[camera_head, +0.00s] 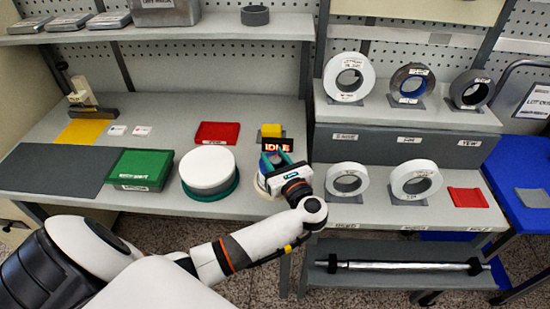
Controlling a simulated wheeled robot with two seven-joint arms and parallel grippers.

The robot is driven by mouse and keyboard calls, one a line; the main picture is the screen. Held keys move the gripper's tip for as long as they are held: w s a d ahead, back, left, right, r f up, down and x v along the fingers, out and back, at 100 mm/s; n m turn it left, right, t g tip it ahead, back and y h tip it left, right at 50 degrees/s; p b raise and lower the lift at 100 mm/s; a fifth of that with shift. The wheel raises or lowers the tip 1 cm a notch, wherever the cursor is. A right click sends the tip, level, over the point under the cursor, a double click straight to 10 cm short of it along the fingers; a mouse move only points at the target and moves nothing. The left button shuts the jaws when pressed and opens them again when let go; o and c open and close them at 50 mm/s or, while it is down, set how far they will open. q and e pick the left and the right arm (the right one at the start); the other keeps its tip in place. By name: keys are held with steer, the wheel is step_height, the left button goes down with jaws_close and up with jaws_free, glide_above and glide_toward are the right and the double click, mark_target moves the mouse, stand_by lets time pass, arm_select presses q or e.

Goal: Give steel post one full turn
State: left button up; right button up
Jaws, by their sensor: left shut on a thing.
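My left gripper (274,163) is over a small round pale base (260,186) near the front edge of the left bench. It is shut on what appears to be the steel post, which the gripper and wrist hide almost entirely. Directly behind the gripper is a small black display (272,145) with red letters, hard to read. My right gripper is not in view.
Left of the gripper, a white drum (207,169) sits on a green round base. A green tray (140,166) and a red tray (217,133) are nearby. The rack (400,137) at right holds several rings on stands. A steel bar (405,265) lies on the lower shelf.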

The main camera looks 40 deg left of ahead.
arm_select(q)
steer(key=shift+f, duration=0.1)
steer(key=shift+f+m+t+h+b, duration=0.1)
steer(key=shift+m+t+h+b, duration=0.7)
steer(key=shift+t+b, duration=0.25)
steer(key=shift+m+t+h, duration=0.7)
steer(key=shift+m+t, duration=0.1)
steer(key=shift+t, duration=0.15)
steer(key=shift+r+m+t+h, duration=0.2)
steer(key=shift+m+t+h, duration=0.7)
steer(key=shift+h, duration=0.2)
steer(key=shift+m+t+h+p, duration=0.75)
steer(key=shift+m+h, duration=0.35)
steer(key=shift+h, duration=0.45)
steer(key=shift+m+t+h+p, duration=0.7)
steer(key=shift+m+h, duration=0.4)
steer(key=shift+h, duration=0.45)
steer(key=shift+m+h+p, duration=0.3)
steer(key=shift+m+h, duration=0.4)
steer(key=shift+h, duration=0.4)
steer(key=shift+f+m+t+h, duration=0.1)
steer(key=shift+m+t+h, duration=0.15)
steer(key=shift+m+h, duration=1.45)
steer(key=shift+h, duration=1)
steer(key=shift+m+g+h+b, duration=0.4)
steer(key=shift+m+h+b, duration=0.35)
steer(key=shift+h, duration=0.45)
